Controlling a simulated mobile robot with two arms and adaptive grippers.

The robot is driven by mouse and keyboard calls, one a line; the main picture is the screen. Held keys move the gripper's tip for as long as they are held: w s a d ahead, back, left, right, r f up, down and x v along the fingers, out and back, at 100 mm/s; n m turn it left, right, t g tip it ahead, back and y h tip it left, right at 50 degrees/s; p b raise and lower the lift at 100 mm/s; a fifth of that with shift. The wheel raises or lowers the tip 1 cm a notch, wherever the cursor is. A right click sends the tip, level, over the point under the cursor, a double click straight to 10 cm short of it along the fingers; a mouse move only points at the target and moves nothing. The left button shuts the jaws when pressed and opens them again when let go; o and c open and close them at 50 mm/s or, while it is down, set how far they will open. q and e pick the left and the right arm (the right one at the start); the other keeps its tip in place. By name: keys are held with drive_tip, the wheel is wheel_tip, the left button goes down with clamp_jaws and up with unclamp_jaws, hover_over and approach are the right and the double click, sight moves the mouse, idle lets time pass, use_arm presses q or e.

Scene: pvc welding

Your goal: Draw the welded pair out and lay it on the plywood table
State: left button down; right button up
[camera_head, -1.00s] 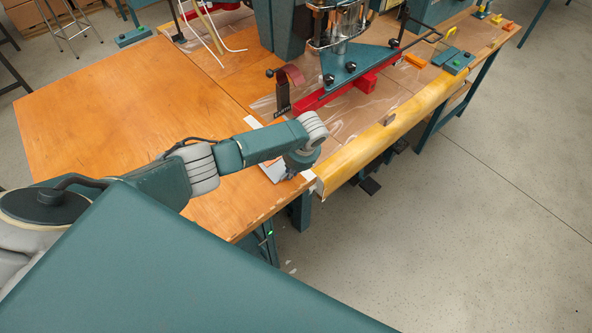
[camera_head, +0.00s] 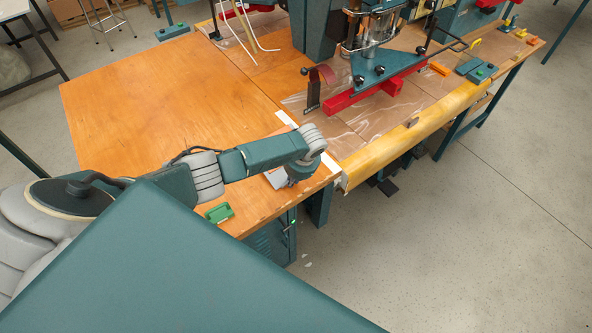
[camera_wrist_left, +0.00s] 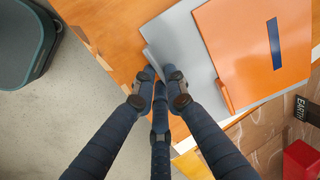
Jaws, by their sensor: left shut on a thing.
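My left gripper (camera_head: 296,180) is at the plywood table's (camera_head: 150,100) front right corner, beside the welding machine's bed. In the left wrist view, the left gripper (camera_wrist_left: 160,80) is shut on the near edge of a grey sheet (camera_wrist_left: 185,40). An orange sheet (camera_wrist_left: 245,45) with a dark blue strip lies over the grey sheet. Whether the sheets are joined cannot be told. In the head view a small pale grey part of the sheet (camera_head: 275,179) shows beside the gripper; the arm hides the rest. My right gripper is not in view.
The welding machine's red bar (camera_head: 365,95) and teal plate stand to the right of the gripper. A yellow rounded edge (camera_head: 400,145) runs along the machine bed. A green object (camera_head: 218,212) lies near the table's front edge. Most of the plywood is bare.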

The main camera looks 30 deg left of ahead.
use_arm(q)
drive_tip(key=shift+s+a, duration=0.15)
drive_tip(key=shift+s, duration=0.1)
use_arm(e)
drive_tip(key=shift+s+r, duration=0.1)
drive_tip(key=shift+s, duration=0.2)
use_arm(q)
drive_tip(key=c, duration=1.7)
unclamp_jaws()
drive_tip(key=shift+r, duration=0.1)
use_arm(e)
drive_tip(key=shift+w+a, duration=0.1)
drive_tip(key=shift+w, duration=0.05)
use_arm(q)
drive_tip(key=shift+r, duration=0.25)
drive_tip(key=v, duration=1.1)
drive_tip(key=shift+r, duration=0.15)
